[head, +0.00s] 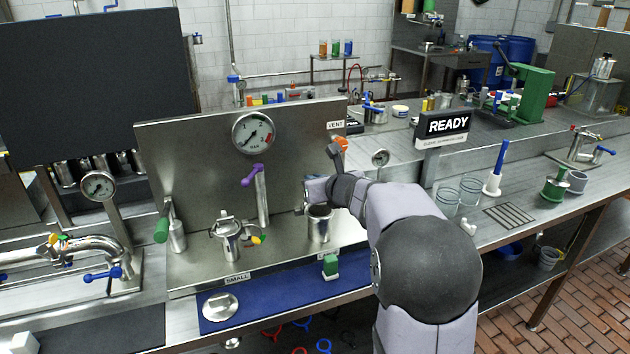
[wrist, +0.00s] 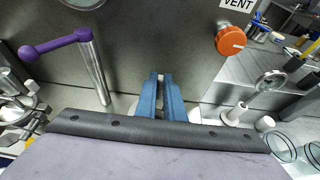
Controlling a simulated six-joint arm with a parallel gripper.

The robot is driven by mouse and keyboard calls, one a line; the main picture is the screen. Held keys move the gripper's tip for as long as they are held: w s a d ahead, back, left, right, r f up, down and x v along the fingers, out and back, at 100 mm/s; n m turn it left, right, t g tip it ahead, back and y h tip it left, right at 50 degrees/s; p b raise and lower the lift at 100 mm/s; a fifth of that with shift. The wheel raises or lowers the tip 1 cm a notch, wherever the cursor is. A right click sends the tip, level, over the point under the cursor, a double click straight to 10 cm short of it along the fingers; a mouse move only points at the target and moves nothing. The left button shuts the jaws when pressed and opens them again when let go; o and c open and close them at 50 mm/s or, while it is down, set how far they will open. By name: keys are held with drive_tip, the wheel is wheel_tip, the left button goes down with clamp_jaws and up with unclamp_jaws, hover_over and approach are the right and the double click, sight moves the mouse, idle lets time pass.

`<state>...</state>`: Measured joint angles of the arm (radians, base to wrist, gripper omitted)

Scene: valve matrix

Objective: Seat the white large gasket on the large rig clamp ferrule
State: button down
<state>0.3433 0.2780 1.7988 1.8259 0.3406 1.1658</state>
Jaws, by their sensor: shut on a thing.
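My gripper's blue fingers (wrist: 160,88) point down into the scene in the wrist view, close together, shut on a thin thing I take to be the white large gasket. It is mostly hidden between them; a small pale bit shows at the tips. Pale patches show on both sides of the fingers, too covered to identify. In the head view the large rig clamp ferrule (head: 319,229) is an upright metal cylinder with a dark top opening. My wrist is right above and beside it, and the fingers are hard to make out. I cannot tell whether the gasket touches the ferrule.
The small ferrule (head: 230,245) with its clamp stands to the left. A purple-handled valve (head: 257,190) stands between, and an orange knob (wrist: 230,40) is on the back panel. A green block (head: 330,265) stands in front. A metal disc (head: 220,307) lies on the blue mat (head: 270,309).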

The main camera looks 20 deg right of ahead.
drive_tip(key=shift+f+b, duration=1.8)
drive_tip(key=shift+f, duration=0.1)
drive_tip(key=c, duration=1.8)
unclamp_jaws()
drive_tip(key=shift+f, duration=0.1)
drive_tip(key=shift+s, duration=0.1)
